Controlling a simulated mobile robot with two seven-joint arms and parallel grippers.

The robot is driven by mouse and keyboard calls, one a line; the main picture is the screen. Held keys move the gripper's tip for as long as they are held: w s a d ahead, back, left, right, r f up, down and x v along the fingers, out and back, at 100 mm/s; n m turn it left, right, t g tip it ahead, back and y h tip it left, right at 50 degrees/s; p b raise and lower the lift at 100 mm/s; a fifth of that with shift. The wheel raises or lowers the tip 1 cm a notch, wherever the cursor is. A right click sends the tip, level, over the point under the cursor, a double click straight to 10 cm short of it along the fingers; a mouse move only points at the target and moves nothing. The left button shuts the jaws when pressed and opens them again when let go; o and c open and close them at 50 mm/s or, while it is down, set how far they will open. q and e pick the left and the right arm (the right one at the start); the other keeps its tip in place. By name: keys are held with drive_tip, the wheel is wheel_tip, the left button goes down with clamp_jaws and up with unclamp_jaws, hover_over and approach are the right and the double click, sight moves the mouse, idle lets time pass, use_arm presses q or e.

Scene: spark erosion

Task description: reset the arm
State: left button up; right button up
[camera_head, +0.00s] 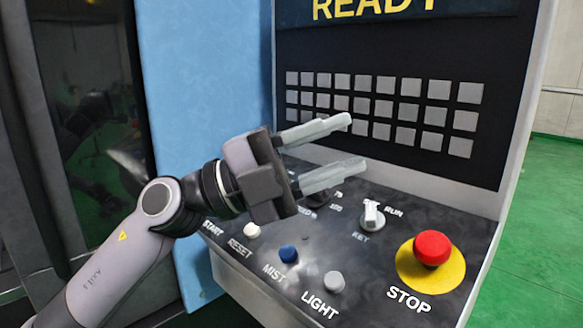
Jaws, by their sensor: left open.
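My left gripper (343,148) is open and empty. Its arm comes in from the lower left, and its two grey fingers point right, in front of the control panel (372,258). The fingers hover over the area between the key grid and the sloped panel, and I cannot tell whether they touch anything. The gripper hides part of the panel, including a dial's labels. My right gripper is not in view.
The panel carries a white button (251,230), a blue button (288,254), a grey light button (334,281), a key switch (372,215) and a red stop button (432,248). A screen (400,8) reads READY above grey keys (383,108). Green floor (545,220) is clear at right.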

use_arm(q)
drive_tip(key=w+a+f+n+t+y, duration=0.25)
drive_tip(key=a+n+t, duration=0.25)
drive_tip(key=n+t, duration=0.4)
drive_tip(key=w+a+f+n+t+y, duration=0.2)
drive_tip(key=w+a+n+t, duration=0.15)
drive_tip(key=n+t, duration=0.5)
drive_tip(key=a+f+n+t+y, duration=0.1)
drive_tip(key=a+f+n+y, duration=1)
drive_tip(key=f+n+y, duration=0.3)
drive_tip(key=s+a+f+n+g+y, duration=0.1)
drive_tip(key=s+a+f+g+y, duration=0.25)
drive_tip(key=f, duration=0.65)
drive_tip(key=s+a+f+g+y, duration=0.1)
drive_tip(key=s+a+f+g, duration=0.2)
drive_tip(key=s+f+g, duration=0.5)
drive_tip(key=s+a+f+g+h, duration=0.1)
drive_tip(key=s+f+g, duration=0.1)
drive_tip(key=s+f, duration=0.45)
drive_tip(key=s+f+g, duration=0.3)
drive_tip(key=s+f, duration=0.1)
drive_tip(key=s, duration=0.5)
drive_tip(key=w+d+f+t+h+b, duration=0.1)
drive_tip(key=w+d+f+t+h, duration=0.1)
drive_tip(key=w+f+t, duration=0.4)
drive_tip(key=shift+w+d+f+m+t+b, duration=0.4)
drive_tip(key=shift+f+t, duration=0.3)
drive_tip(key=shift+f, duration=1.4)
